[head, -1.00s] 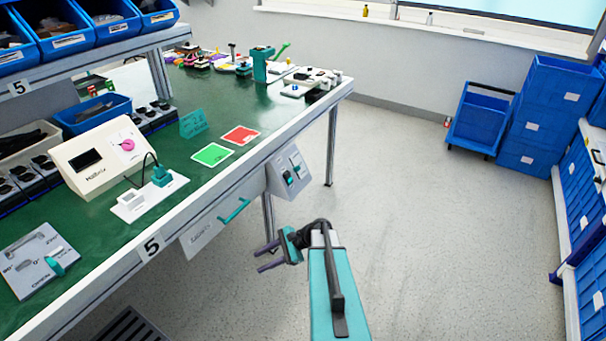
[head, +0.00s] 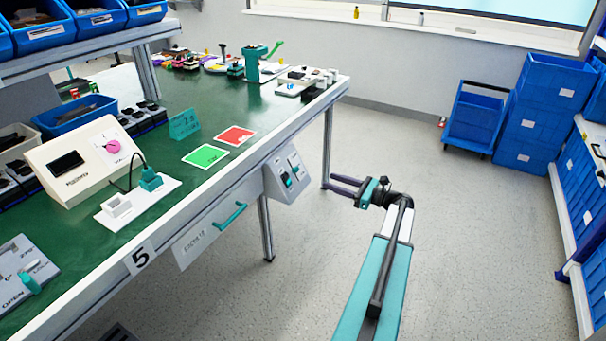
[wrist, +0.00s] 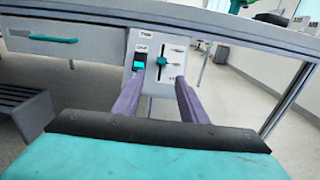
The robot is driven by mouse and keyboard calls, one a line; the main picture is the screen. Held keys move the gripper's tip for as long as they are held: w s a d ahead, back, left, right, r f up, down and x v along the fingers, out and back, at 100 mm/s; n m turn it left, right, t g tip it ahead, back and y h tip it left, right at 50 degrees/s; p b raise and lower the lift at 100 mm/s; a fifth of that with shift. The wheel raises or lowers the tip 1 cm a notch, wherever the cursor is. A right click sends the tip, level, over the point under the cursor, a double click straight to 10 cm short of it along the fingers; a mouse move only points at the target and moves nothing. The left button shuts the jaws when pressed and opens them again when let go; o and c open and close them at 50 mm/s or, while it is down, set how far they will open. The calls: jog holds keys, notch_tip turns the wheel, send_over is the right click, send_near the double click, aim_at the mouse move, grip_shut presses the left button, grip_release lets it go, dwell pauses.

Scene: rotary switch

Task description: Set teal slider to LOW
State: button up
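A grey control box (head: 273,184) hangs under the front edge of the green bench. On its right side the teal slider (wrist: 162,61) sits about midway along a dark upright slot. Labels stand beside the slot, too small to read. Left of it is a rocker switch with a teal lower part (wrist: 139,63). In the head view the slider (head: 296,170) is small. My gripper (head: 327,182) is right of the box, apart from it, with its purple fingers pointing toward it. In the wrist view my gripper (wrist: 159,76) is open and empty, its fingers below and around the slider's line.
A drawer with a teal handle (head: 230,216) is left of the box. A bench leg (head: 327,145) stands behind my gripper. The bench top (head: 175,150) holds a cream device and red and green cards. The floor to the right (head: 450,220) is clear.

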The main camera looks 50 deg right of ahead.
aim_at(297, 169)
jog(key=shift+d, duration=0.15)
dwell(0.3)
jog(key=b+x, duration=0.1)
jog(key=x, duration=1.2)
jog(key=shift+w, duration=0.25)
grip_shut()
